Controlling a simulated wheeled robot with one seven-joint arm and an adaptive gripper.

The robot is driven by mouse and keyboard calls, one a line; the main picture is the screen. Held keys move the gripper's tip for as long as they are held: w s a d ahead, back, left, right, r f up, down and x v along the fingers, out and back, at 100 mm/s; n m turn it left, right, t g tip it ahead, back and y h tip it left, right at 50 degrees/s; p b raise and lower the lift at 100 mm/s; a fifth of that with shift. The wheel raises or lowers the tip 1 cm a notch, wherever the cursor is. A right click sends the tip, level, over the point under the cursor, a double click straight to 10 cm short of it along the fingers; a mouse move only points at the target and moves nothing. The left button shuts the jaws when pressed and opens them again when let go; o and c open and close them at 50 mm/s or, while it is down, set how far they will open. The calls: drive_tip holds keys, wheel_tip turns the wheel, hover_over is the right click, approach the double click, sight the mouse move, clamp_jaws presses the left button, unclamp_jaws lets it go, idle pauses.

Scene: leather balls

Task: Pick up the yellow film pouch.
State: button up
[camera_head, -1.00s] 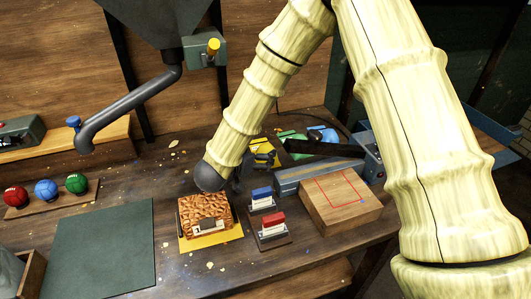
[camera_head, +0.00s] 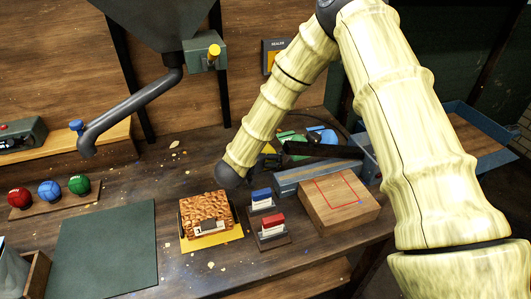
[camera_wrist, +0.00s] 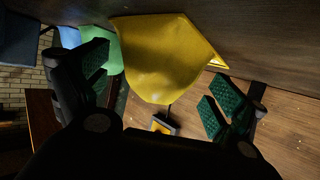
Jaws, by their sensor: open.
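The yellow film pouch (camera_wrist: 165,55) fills the upper middle of the wrist view, lying between the two spread fingers of my gripper (camera_wrist: 155,82). The fingers are open and apart, with green ribbed pads. A gap shows between the right finger and the pouch; I cannot tell whether the left finger touches it. In the head view, only a small yellow bit (camera_head: 268,149) shows behind my arm, and my gripper is mostly hidden there.
A green pouch (camera_head: 292,146) and a blue one (camera_head: 324,137) lie close to the right. A dark bar and blue-grey machine (camera_head: 300,178), a wooden block (camera_head: 335,203), and blue and red stamps (camera_head: 272,224) stand nearby. A brown patterned block (camera_head: 205,208) sits in front.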

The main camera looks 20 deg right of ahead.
drive_tip(key=c, duration=1.3)
drive_tip(key=shift+r, duration=0.1)
